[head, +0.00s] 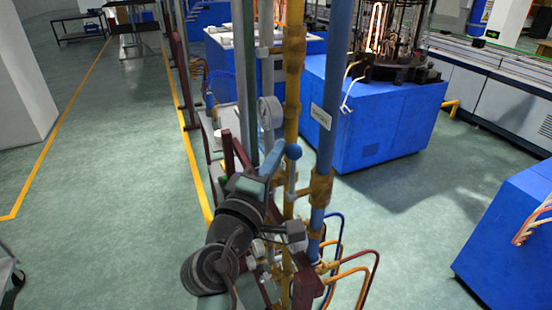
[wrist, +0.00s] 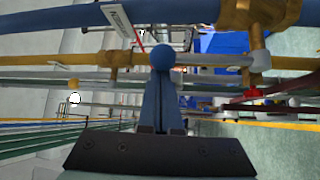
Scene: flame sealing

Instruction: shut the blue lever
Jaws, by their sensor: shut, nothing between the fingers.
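The blue lever shows as a round blue knob (head: 293,151) in front of the yellow pipe, with a pale rod below it. In the wrist view the knob (wrist: 161,57) is straight ahead, at the tips of the fingers. My gripper (head: 278,149) is beside the knob, on its left in the head view. Its two blue-grey fingers (wrist: 159,84) are together with nothing between them. I cannot tell whether the fingertips touch the knob. The lever's pivot is hard to make out.
A vertical blue pipe (head: 333,100) and a yellow pipe (head: 294,75) stand close by. A round gauge (head: 269,112) is just behind my gripper. Thin blue and orange hoses curve out lower right. A blue machine (head: 370,115) stands behind. Open floor (head: 110,170) lies to the left.

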